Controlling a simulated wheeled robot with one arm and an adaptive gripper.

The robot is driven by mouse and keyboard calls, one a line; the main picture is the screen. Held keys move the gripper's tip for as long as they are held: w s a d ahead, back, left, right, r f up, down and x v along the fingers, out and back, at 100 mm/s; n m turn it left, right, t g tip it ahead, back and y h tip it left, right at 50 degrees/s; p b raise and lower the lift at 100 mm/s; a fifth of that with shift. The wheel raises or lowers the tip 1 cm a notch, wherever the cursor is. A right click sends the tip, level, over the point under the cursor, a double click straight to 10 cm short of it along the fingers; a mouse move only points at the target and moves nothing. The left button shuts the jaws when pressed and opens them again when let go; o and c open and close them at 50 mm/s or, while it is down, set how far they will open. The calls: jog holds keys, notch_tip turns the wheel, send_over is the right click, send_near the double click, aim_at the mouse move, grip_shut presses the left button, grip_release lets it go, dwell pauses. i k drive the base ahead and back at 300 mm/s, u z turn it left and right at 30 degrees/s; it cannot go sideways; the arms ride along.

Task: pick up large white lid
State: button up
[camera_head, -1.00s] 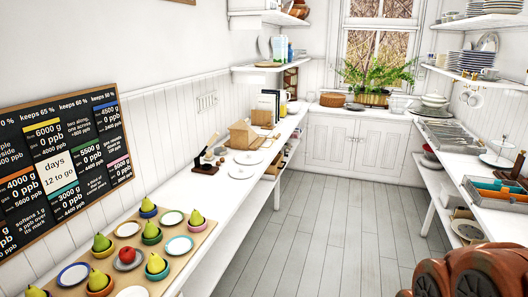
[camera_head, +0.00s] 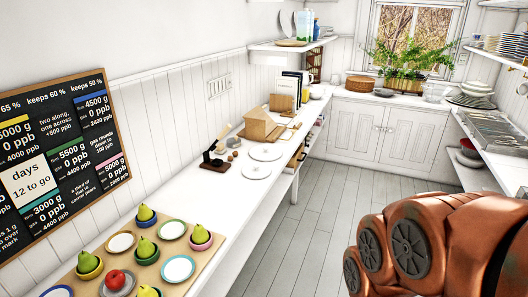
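Two flat white discs that look like lids lie on the left counter. The farther white disc (camera_head: 265,152) lies just behind the nearer white disc (camera_head: 256,172), close to the counter's front edge. They look close in size, and I cannot tell for certain which is the large white lid. My orange arm fills the lower right, well apart from both discs. My gripper does not show.
A wooden house-shaped box (camera_head: 263,124) and a dark stand (camera_head: 215,160) are near the discs. A wooden board (camera_head: 206,243) with pears and an apple in coloured dishes lies nearer on the counter (camera_head: 205,200). The grey floor (camera_head: 315,215) is open.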

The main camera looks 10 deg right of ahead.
aim_at(263, 153)
jog(key=z, duration=0.85)
jog(key=i, duration=3.15)
jog(key=u, duration=3.45)
